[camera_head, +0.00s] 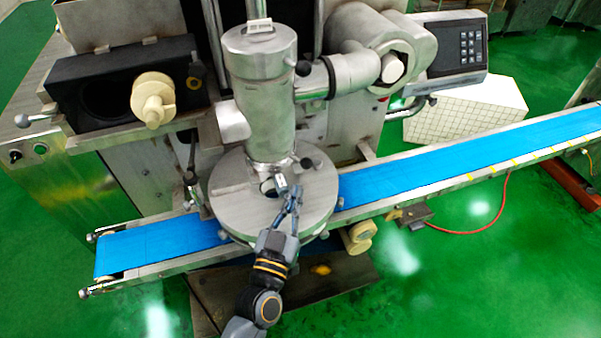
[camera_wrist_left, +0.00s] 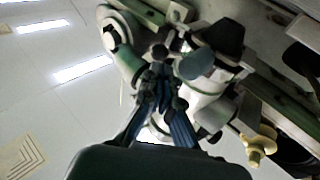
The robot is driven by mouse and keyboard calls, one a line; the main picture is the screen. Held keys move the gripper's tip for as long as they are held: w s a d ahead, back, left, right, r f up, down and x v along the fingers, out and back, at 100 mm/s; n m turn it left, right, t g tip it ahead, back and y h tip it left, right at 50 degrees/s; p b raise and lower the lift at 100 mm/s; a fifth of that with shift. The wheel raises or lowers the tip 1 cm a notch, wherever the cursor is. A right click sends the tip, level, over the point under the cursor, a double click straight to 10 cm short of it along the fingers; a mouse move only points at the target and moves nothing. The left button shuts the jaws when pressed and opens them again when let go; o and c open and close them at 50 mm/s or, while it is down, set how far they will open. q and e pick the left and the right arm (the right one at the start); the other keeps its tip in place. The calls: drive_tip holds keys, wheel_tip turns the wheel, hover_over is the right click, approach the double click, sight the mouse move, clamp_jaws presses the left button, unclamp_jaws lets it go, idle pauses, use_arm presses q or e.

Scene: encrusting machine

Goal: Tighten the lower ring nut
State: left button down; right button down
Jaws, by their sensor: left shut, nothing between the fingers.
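The lower ring nut (camera_head: 272,168) appears to be the metal collar with dark-tipped handles at the foot of the upright steel cylinder (camera_head: 262,95). One dark handle knob (camera_head: 307,163) sticks out to its right. My left gripper (camera_head: 292,192) is shut and empty, with its fingertips close to the collar's front right, above the round plate (camera_head: 235,205). Whether the fingertips touch a handle I cannot tell. In the left wrist view the fingers (camera_wrist_left: 160,85) point at the machine and hide part of it. My right gripper is not in view.
A blue conveyor belt (camera_head: 450,155) runs past both sides of the round plate. A steel side pipe (camera_head: 340,75) joins the cylinder at the right. A dark box (camera_head: 115,80) with a cream fitting (camera_head: 153,98) stands at the left. The green floor in front is open.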

sight(304, 168)
use_arm(q)
drive_tip(key=p+x, duration=0.1)
drive_tip(key=x, duration=0.3)
drive_tip(key=shift+w, duration=0.3)
drive_tip(key=shift+d, duration=0.1)
drive_tip(key=shift+w+d+r, duration=0.15)
drive_tip(key=shift+w+d, duration=0.25)
drive_tip(key=shift+w, duration=0.3)
drive_tip(key=shift+s, duration=0.1)
